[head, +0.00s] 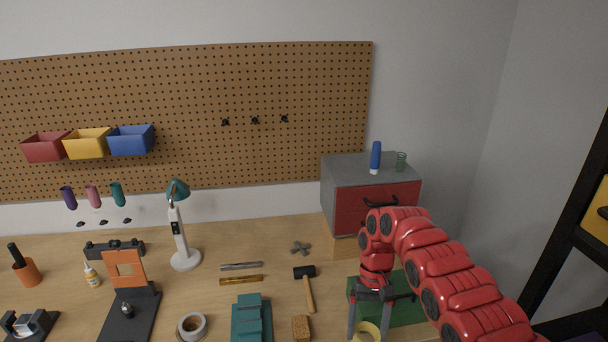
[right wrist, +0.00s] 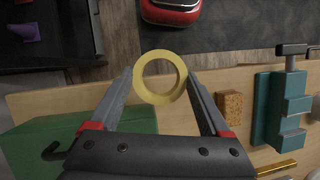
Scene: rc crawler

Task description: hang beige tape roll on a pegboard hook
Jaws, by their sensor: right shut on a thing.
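The beige tape roll (head: 367,325), a pale yellow ring, is between the fingers of my right gripper (head: 370,319) at the bottom of the head view. My right gripper is shut on it. In the right wrist view the roll (right wrist: 138,78) sits between the two fingertips with its hole facing the camera. The brown pegboard (head: 180,90) is on the back wall, with three small dark hooks (head: 255,120) in a row on its right half, all bare. They are far behind and above the gripper. My left gripper is not in view.
Bins hang at the left.

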